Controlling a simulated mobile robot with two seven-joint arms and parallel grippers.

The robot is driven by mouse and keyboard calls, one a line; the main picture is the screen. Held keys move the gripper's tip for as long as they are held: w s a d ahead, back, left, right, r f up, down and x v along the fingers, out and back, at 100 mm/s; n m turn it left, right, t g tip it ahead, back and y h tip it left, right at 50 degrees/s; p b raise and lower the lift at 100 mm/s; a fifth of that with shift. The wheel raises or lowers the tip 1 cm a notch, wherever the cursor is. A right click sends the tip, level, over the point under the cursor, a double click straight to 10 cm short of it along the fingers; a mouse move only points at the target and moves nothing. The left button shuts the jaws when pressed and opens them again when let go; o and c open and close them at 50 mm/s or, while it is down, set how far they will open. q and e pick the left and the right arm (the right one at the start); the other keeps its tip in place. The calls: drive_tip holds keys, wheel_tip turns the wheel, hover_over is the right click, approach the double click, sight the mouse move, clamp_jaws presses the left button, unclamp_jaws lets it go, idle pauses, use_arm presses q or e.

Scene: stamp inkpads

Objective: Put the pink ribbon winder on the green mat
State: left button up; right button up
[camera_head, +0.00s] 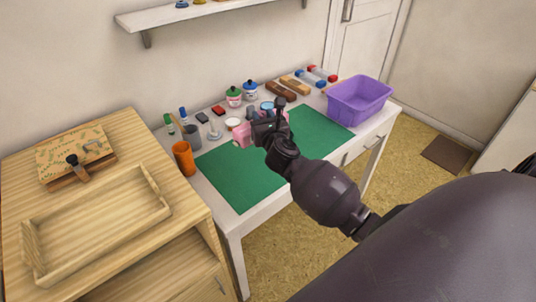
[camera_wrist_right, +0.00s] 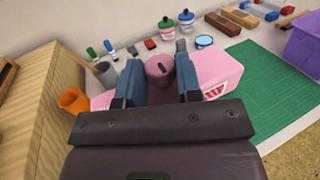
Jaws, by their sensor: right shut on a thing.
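The pink ribbon winder (camera_head: 242,134) shows beside my right gripper (camera_head: 262,124) in the head view. In the right wrist view it is a wide pink body (camera_wrist_right: 215,72) with a darker pink round part (camera_wrist_right: 160,70) between the fingers. My right gripper is shut on it, and the fingers (camera_wrist_right: 160,85) partly hide it. The green mat (camera_head: 243,180) lies flat on the white table, with my right arm across its middle. The winder appears at the mat's back edge; I cannot tell whether it touches anything below. My left gripper is not in view.
An orange cup (camera_head: 183,158) and a grey cup (camera_head: 192,136) stand left of the mat. Ink bottles (camera_head: 234,97), stamps and small pads line the table's back. A purple basket (camera_head: 360,100) stands at the right. A wooden cabinet with a tray (camera_head: 50,278) is at the left.

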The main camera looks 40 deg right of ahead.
wheel_tip(320, 180, down, 18)
drive_tip(key=b, duration=0.8)
drive_tip(key=shift+r, duration=0.25)
drive_tip(key=shift+f, duration=0.1)
drive_tip(key=o, duration=1)
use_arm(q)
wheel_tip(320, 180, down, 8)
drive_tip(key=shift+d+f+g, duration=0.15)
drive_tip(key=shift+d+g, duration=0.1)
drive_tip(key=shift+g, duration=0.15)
